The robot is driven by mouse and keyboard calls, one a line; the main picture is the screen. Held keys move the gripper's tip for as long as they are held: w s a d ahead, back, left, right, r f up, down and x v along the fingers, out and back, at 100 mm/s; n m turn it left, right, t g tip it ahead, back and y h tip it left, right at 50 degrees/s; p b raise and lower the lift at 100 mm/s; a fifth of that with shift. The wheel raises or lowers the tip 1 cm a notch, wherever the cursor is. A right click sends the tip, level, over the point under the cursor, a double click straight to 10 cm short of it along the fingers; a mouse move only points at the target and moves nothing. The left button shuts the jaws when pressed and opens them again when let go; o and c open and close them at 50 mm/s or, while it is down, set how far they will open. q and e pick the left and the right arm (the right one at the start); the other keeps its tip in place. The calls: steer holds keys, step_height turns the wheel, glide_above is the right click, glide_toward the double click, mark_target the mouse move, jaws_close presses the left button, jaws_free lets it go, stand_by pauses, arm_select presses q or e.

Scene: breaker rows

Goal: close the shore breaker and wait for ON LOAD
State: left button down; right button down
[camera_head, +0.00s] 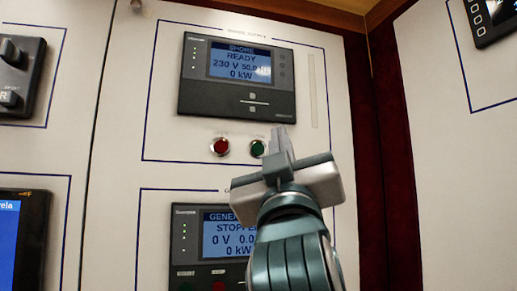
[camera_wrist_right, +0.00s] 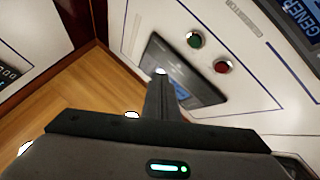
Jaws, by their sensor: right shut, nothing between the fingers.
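The shore controller (camera_head: 238,76) sits at the top of the white panel, and its blue screen reads SHORE, READY, 230 V, 0 kW. Below it are a red button (camera_head: 220,146) and a green button (camera_head: 257,148). My right gripper (camera_head: 281,135) is shut and empty, its fingertips just right of the green button in the head view. In the right wrist view the shut right gripper (camera_wrist_right: 161,75) shows against the shore controller (camera_wrist_right: 190,82), apart from the green button (camera_wrist_right: 194,40) and the red button (camera_wrist_right: 222,67). Contact with the panel cannot be told. My left gripper is not in view.
A generator controller (camera_head: 188,235) below reads GENE..., STOPPED, 0 V, partly hidden by my right arm. Dark switches (camera_head: 12,75) and a blue screen (camera_head: 15,240) are at left. A dark red strip (camera_head: 392,150) borders the panel at right.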

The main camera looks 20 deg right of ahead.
mark_target(262, 151)
steer(key=shift+w+a+p, duration=0.2)
steer(key=shift+w+p, duration=0.6)
steer(key=shift+w, duration=3.4)
steer(key=shift+w+d, duration=0.1)
steer(key=shift+w, duration=0.1)
steer(key=shift+w, duration=0.2)
